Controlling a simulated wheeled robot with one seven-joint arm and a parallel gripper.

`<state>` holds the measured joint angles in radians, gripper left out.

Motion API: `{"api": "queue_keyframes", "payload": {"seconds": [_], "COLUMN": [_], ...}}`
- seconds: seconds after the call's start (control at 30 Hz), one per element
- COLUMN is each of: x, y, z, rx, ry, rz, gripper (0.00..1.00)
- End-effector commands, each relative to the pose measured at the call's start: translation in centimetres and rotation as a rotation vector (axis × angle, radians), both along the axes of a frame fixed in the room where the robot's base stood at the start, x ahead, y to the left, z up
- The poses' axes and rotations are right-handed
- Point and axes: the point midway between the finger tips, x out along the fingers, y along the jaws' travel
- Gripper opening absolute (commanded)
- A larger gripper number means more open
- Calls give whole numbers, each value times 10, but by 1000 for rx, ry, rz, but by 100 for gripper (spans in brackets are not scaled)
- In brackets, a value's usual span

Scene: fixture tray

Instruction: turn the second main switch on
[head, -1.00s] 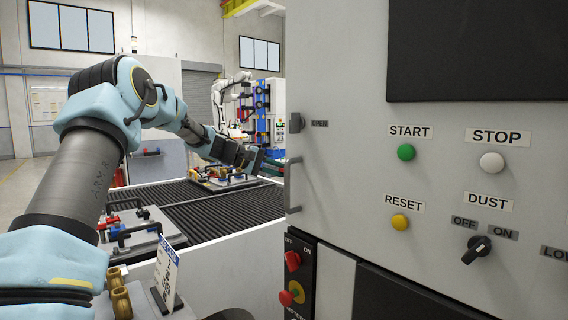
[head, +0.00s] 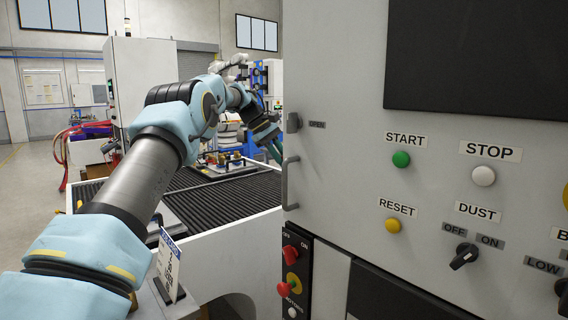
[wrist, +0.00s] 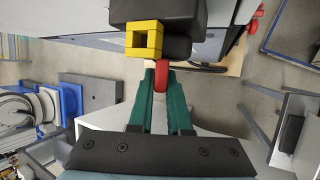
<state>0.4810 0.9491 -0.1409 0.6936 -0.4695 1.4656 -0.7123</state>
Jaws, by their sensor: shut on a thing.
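My gripper (wrist: 160,75) has green fingers, which are closed on a narrow red handle (wrist: 162,80) in the wrist view. A yellow block with a square hole (wrist: 145,40) sits beside the handle, under a dark body. In the head view my gripper (head: 273,150) is at the left edge of the grey cabinet, partly hidden behind it, and the handle it holds is out of sight. I cannot tell which switch the held handle belongs to.
The grey cabinet front (head: 340,180) fills the right, with a black DUST knob (head: 465,256) and a green START button (head: 401,159). A bar handle (head: 288,183) juts from its left edge. A ribbed black conveyor (head: 220,205) with a loaded fixture lies beneath my arm.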

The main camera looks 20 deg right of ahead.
Motion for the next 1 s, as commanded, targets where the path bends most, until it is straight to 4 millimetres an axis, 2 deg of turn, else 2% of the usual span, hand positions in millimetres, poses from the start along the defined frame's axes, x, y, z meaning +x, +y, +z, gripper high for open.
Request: {"api": "queue_keyframes", "payload": {"seconds": [0.77,0.8,1.0], "x": [0,0,0], "y": [-1,-1,-1], "z": [-1,-1,-1], "rx": [64,63,63], "ry": [22,22,21], "rz": [-1,-2,-1], "gripper": [0,18,41]}}
